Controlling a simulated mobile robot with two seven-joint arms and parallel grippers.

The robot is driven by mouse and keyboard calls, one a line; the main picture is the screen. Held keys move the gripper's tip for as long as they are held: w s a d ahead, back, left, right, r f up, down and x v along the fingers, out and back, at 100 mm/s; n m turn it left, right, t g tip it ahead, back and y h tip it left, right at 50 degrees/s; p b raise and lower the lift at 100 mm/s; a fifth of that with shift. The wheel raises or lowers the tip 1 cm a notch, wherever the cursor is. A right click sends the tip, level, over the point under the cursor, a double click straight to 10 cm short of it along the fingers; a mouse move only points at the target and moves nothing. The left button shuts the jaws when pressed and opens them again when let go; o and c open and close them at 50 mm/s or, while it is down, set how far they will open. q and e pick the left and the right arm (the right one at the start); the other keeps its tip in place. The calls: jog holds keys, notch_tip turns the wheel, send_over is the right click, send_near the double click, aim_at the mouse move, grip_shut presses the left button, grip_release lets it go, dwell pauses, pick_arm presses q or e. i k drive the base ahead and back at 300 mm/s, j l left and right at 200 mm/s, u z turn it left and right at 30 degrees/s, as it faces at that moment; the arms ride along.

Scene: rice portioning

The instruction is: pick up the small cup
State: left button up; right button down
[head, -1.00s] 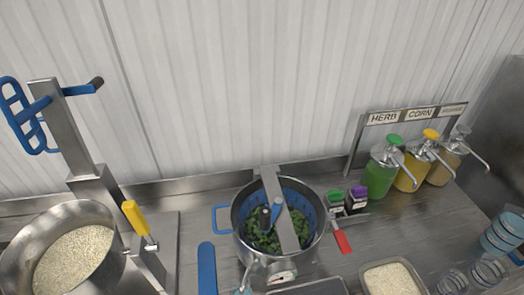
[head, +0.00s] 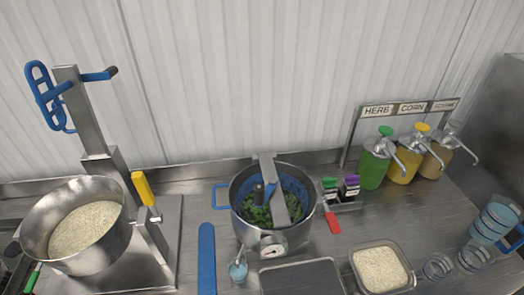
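A small light-blue cup (head: 238,272) with a thin utensil standing in it is on the steel counter, in front of the large pot in the head view. Small clear cups (head: 437,267) stand at the lower right, with another clear cup (head: 473,258) beside them. I cannot tell which of these is the small cup of the task. Neither of my grippers can be made out in the head view.
A pot (head: 268,240) with greens stands mid-counter, left of a rice tray (head: 409,262). A large rice bowl (head: 123,250) is at the left. Sauce pumps (head: 374,165) line the back right. Blue-banded containers (head: 493,224) stand at the right edge.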

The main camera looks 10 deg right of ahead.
aim_at(238, 272)
jog(key=l+z, duration=0.15)
jog(key=z, duration=1.85)
jog(key=u, duration=1.65)
jog(key=j+u, duration=0.1)
jog(key=j, duration=0.8)
jog(key=j+u, duration=0.1)
jog(key=j, duration=0.8)
jog(key=i, duration=0.05)
